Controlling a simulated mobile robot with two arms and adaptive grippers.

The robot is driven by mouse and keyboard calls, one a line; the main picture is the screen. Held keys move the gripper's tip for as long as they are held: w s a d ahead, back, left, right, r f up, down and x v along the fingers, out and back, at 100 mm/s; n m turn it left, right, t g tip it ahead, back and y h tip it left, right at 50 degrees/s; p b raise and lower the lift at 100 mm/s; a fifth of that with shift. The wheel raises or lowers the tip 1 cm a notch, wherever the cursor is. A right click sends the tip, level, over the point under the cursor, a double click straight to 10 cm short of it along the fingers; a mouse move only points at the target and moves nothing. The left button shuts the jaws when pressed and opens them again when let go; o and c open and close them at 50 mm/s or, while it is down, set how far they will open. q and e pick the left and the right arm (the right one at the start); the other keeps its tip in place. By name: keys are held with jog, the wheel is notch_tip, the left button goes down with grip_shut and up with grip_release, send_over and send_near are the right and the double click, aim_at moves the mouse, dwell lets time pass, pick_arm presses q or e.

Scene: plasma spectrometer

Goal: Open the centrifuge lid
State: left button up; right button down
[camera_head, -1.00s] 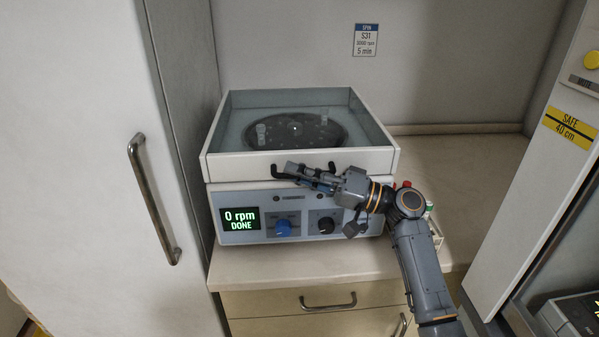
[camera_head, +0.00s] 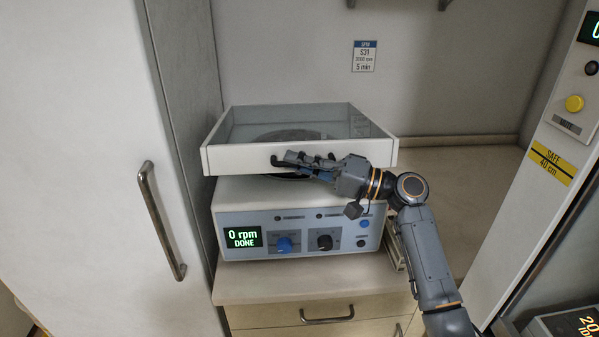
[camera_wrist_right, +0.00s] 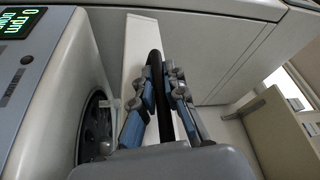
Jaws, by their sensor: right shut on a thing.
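The centrifuge (camera_head: 297,215) stands on the counter, its display reading "0 rpm DONE". Its lid (camera_head: 230,158), a white frame with a clear top, is tilted up at the front, with a gap between it and the body. The dark rotor shows dimly through the lid. My right gripper (camera_head: 290,160) is at the lid's front, shut on the black lid handle (camera_head: 275,161). In the right wrist view the handle (camera_wrist_right: 158,85) runs between the two fingers (camera_wrist_right: 160,100), and the rotor (camera_wrist_right: 93,128) shows through the gap. My left gripper is not in view.
A tall white cabinet door with a handle (camera_head: 160,220) stands close on the left. Drawers (camera_head: 327,315) are below the counter. A machine with a yellow button and a "SAFE 40 cm" label (camera_head: 553,162) stands on the right. The counter right of the centrifuge (camera_head: 465,185) is mostly clear.

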pick_arm(q)
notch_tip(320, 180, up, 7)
jog(key=p, duration=0.5)
pick_arm(e)
jog(key=w+r+m, duration=0.1)
jog(key=w+r, duration=0.3)
jog(key=r, duration=0.5)
jog(key=w+r+m, duration=0.1)
jog(key=w+r, duration=0.4)
jog(key=r, duration=0.4)
jog(key=shift+w+r+m+h, duration=0.25)
jog(key=shift+r+m+h, duration=0.05)
jog(key=shift+r+h, duration=0.1)
